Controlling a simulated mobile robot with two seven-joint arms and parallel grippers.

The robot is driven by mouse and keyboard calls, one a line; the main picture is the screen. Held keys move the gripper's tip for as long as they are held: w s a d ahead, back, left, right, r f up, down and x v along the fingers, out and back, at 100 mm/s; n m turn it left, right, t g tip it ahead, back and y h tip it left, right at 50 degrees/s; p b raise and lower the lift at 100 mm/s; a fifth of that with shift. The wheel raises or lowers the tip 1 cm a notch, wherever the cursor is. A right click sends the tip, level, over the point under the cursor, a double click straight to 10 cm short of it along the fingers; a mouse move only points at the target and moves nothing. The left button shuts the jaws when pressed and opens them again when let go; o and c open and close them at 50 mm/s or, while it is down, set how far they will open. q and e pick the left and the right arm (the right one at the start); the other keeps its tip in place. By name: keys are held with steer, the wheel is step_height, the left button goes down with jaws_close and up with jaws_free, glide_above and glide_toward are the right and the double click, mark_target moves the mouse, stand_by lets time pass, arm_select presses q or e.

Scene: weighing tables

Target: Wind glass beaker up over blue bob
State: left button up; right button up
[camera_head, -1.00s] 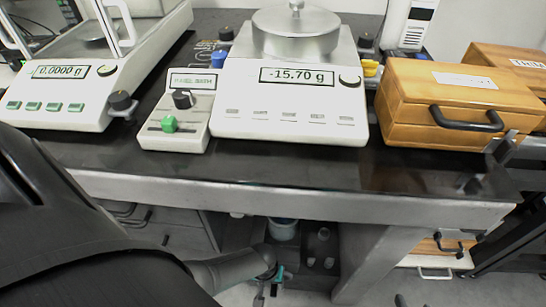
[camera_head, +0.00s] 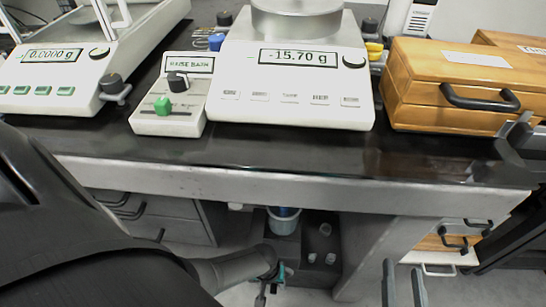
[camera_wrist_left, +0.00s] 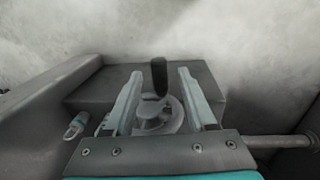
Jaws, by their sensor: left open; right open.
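The glass beaker (camera_head: 282,226) stands under the bench on the dark jack. The blue bob (camera_head: 286,212) shows at its mouth; its exact depth relative to the rim is hard to tell. My left gripper (camera_head: 270,282) is low under the bench, in front of the jack. In the left wrist view my left gripper (camera_wrist_left: 160,75) is open, its fingers either side of an upright black crank knob (camera_wrist_left: 159,76) on a grey round hub (camera_wrist_left: 157,117), with gaps on both sides. My right gripper (camera_head: 403,266) is open and empty at the bottom right.
The bench edge (camera_head: 300,187) overhangs the jack. On top are the balance (camera_head: 290,85) reading -15.70 g, a control box labelled RAISE BATH (camera_head: 170,118) and a wooden case (camera_head: 450,110). Drawers flank the open space below. Small pale items (camera_head: 325,230) lie right of the beaker.

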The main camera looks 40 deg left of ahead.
arm_select(q)
steer(key=shift+f, duration=0.3)
jaws_close()
stand_by(0.6)
